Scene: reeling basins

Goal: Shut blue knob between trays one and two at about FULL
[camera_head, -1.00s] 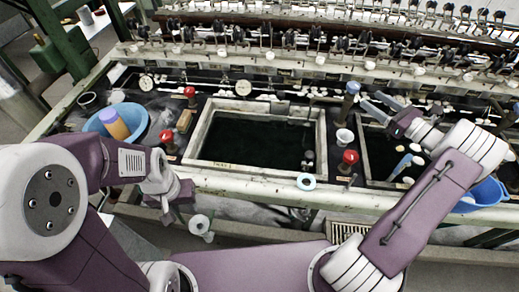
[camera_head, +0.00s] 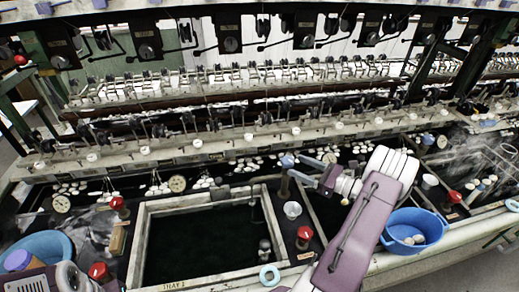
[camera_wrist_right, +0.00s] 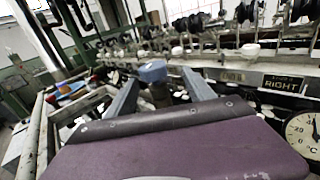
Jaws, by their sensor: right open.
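The blue knob (camera_head: 288,160) stands upright on a dark stem between tray one (camera_head: 137,245) and tray two, behind a white cup. My right gripper (camera_head: 297,168) is at the knob, with its jaws open. In the right wrist view the blue knob (camera_wrist_right: 152,71) and its stem show between the two spread fingers of my right gripper (camera_wrist_right: 160,78), with gaps at the sides. I cannot tell whether a finger touches it. My right forearm hides much of tray two. Any FULL mark is not legible. Only part of my left arm shows; its gripper is out of view.
Red knobs (camera_head: 305,233) stand around tray one. The white cup (camera_head: 292,210) is close below my right gripper. A blue basin (camera_head: 408,222) is right of my forearm. Reeling machinery (camera_head: 230,138) runs along the back. A round gauge (camera_wrist_right: 303,134) is at right in the wrist view.

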